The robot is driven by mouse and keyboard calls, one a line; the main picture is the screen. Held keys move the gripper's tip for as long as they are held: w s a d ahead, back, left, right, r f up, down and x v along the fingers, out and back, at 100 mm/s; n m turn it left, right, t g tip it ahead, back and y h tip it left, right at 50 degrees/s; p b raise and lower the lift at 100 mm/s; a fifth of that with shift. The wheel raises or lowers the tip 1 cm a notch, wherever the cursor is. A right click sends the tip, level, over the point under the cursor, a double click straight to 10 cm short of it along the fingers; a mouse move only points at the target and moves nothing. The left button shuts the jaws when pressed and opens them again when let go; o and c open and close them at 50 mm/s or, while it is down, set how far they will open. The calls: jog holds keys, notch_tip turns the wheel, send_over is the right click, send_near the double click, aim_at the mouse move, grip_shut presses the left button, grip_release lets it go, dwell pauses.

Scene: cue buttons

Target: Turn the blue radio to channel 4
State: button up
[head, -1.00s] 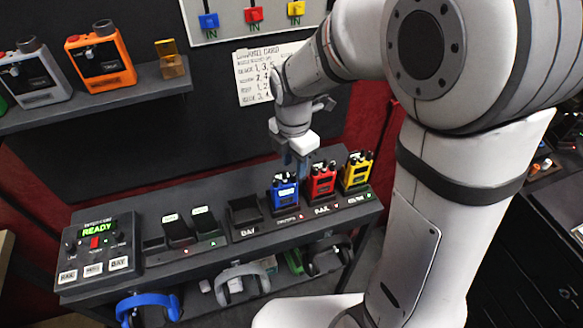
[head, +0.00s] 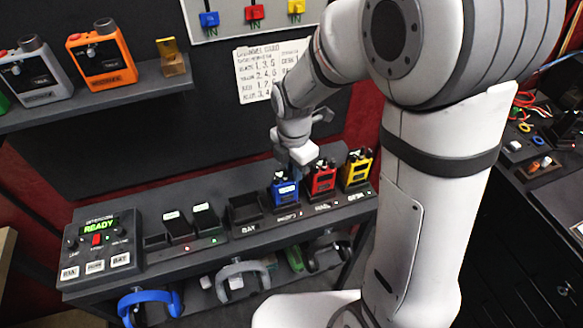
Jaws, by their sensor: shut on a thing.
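The blue radio (head: 284,190) stands upright in its slot on the dark sloped rack, left of the red radio (head: 321,180) and the yellow radio (head: 357,170). My gripper (head: 291,173) points down at the top of the blue radio, where the knobs are. Its fingers are small and partly merge with the radio's top. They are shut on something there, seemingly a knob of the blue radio. The channel number cannot be read.
A console (head: 100,243) reading READY stands at the rack's left end. An empty slot (head: 245,212) is left of the blue radio. Headsets hang below, including a blue one (head: 148,300). A white paper card (head: 262,72) is on the wall behind my arm.

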jog(key=shift+a, duration=0.4)
grip_shut()
jog(key=shift+d, duration=0.4)
jog(key=shift+m, duration=0.3)
jog(key=m+b, duration=0.2)
jog(key=m, duration=0.1)
jog(key=shift+f, duration=0.1)
jog(key=shift+m+b, duration=0.6)
jog(key=shift+m, duration=1.5)
